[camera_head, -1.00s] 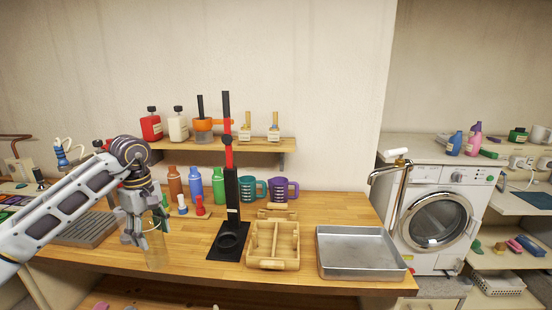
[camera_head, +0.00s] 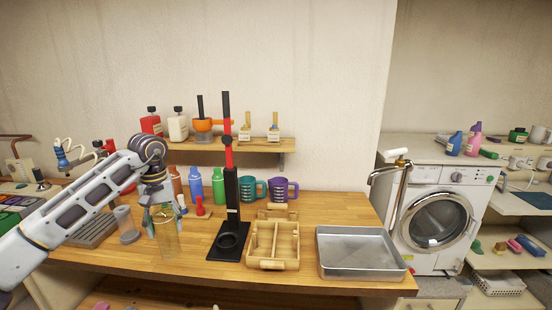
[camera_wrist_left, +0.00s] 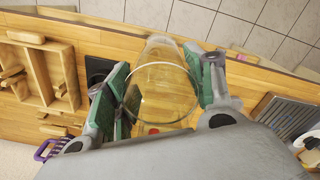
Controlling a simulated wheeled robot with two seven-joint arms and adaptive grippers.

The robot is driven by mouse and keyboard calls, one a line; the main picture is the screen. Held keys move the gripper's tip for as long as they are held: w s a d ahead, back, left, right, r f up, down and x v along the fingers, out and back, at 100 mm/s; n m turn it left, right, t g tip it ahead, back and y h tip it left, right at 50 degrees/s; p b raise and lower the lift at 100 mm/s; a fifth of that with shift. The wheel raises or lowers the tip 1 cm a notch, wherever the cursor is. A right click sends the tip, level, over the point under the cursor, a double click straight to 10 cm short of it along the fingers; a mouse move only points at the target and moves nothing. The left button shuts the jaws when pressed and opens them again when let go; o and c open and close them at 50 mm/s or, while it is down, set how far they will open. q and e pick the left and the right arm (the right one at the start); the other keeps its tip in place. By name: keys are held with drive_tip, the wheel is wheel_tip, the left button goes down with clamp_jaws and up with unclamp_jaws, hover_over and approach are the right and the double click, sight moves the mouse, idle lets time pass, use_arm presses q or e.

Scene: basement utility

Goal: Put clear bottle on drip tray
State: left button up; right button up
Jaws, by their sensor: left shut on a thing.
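The clear bottle (camera_head: 168,240) is a see-through cylinder, upright over the left part of the wooden bench. My left gripper (camera_head: 162,213) is shut on its upper part. In the left wrist view the bottle (camera_wrist_left: 160,92) lies between the two green-padded fingers of my left gripper (camera_wrist_left: 160,95). I cannot tell whether its base touches the bench. A grey ribbed tray (camera_head: 88,232), which looks like the drip tray, lies on the bench to the left, partly hidden by my arm. My right gripper is not in view.
A grey cylindrical thing (camera_head: 125,225) stands between the ribbed tray and the bottle. Coloured bottles (camera_head: 195,184) stand behind. A black and red stand (camera_head: 230,215), a wooden divided box (camera_head: 272,262) and a shallow metal tray (camera_head: 318,262) are to the right.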

use_arm(q)
drive_tip(key=shift+w+d+f+m+p, duration=0.2)
drive_tip(key=shift+d+m, duration=0.1)
drive_tip(key=shift+m, duration=0.1)
drive_tip(key=shift+w+d+f+m+p, duration=0.1)
drive_tip(key=shift+d+m+p, duration=0.15)
drive_tip(key=shift+m, duration=0.15)
drive_tip(key=s+d+f+m+p, duration=0.3)
drive_tip(key=s+d+f+p, duration=0.5)
drive_tip(key=p, duration=0.5)
drive_tip(key=shift+s+d+f+p, duration=0.35)
drive_tip(key=shift+s+f, duration=0.65)
drive_tip(key=shift+s, duration=0.65)
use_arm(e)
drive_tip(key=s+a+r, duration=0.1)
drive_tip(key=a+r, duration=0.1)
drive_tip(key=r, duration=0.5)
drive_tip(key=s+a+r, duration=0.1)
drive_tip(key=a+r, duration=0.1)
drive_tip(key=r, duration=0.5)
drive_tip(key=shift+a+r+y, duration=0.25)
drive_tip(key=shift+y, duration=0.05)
use_arm(q)
drive_tip(key=shift+a, duration=0.15)
drive_tip(key=shift+r, duration=0.1)
